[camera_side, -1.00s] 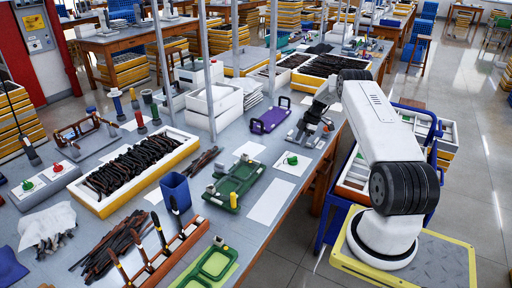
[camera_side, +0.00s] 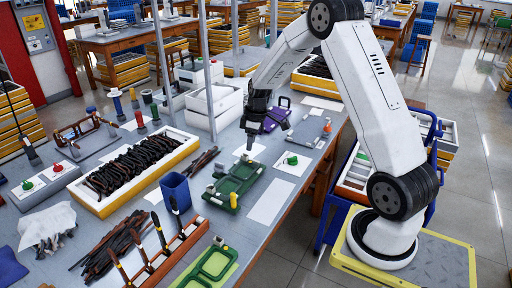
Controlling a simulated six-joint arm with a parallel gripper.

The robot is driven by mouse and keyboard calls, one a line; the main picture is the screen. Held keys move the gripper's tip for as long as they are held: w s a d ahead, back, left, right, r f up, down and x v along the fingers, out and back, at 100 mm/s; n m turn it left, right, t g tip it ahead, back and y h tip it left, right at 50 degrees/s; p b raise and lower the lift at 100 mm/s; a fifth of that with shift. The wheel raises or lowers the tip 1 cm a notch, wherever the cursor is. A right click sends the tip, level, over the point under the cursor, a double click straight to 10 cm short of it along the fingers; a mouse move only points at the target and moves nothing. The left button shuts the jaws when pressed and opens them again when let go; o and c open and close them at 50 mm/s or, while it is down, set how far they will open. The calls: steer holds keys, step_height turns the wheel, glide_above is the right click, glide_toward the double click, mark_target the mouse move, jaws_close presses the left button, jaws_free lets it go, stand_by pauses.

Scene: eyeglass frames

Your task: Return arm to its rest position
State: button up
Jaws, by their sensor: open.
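My gripper (camera_side: 264,130) is dark and points down over the middle of the workbench, in front of the purple fixture (camera_side: 284,103) and behind the green fixture (camera_side: 236,184). It is open, and I see nothing held in it. My white arm rises from its base on the yellow stand and bends down to the bench. A grey fixture (camera_side: 312,132) lies to the right of my gripper. Dark eyeglass frames fill a yellow-edged tray (camera_side: 184,157) at left. More dark frames (camera_side: 113,240) lie loose at the front left.
Metal posts (camera_side: 208,75) stand on the bench left of my gripper. A blue cup (camera_side: 176,190) and a tool rack (camera_side: 172,250) stand nearer the camera. A white sheet (camera_side: 270,202) lies flat on the bench. A blue cart (camera_side: 326,222) stands beside my base.

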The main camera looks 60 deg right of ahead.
steer(key=s+a+r+m, duration=0.2)
steer(key=s+a, duration=0.5)
steer(key=a, duration=0.3)
steer(key=s+a+r+m+t+h, duration=0.1)
steer(key=s+a+m, duration=0.1)
steer(key=s+a, duration=0.6)
steer(key=a, duration=0.3)
steer(key=shift+a+r, duration=0.15)
steer(key=shift+r, duration=0.25)
